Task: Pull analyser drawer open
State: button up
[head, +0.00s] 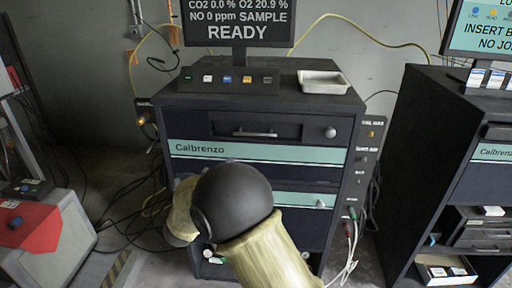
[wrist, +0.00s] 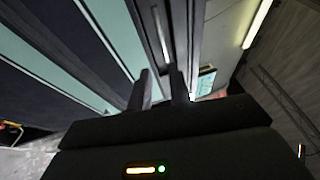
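The analyser (head: 190,190) is a dark cabinet with teal bands marked Calbrenzo. Its drawer (head: 285,126) is a dark front panel near the top, with a silver bar handle (head: 252,133) and a round knob (head: 331,132) to the right. The drawer looks shut. In the wrist view the handle (wrist: 162,36) appears as a pale bar beyond the fingertips. My gripper (wrist: 162,72) has its two fingers apart, with nothing visibly held. The fingers point at the handle side of the cabinet face; I cannot tell the remaining distance.
A screen reading READY (head: 238,24), a button strip (head: 228,80) and a white tray (head: 323,82) stand on top. Cables (head: 352,235) hang at the cabinet's right. Another dark cabinet (head: 430,135) stands right; a red-topped unit (head: 30,228) stands left.

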aim_at(257, 135)
jog(key=shift+s+a+m+h, duration=0.1)
jog(key=shift+s+m+h, duration=0.2)
jog(key=shift+m+h, duration=0.1)
jog(key=p+x, duration=0.2)
jog(key=x, duration=1.5)
jog(key=shift+w, duration=0.25)
grip_shut()
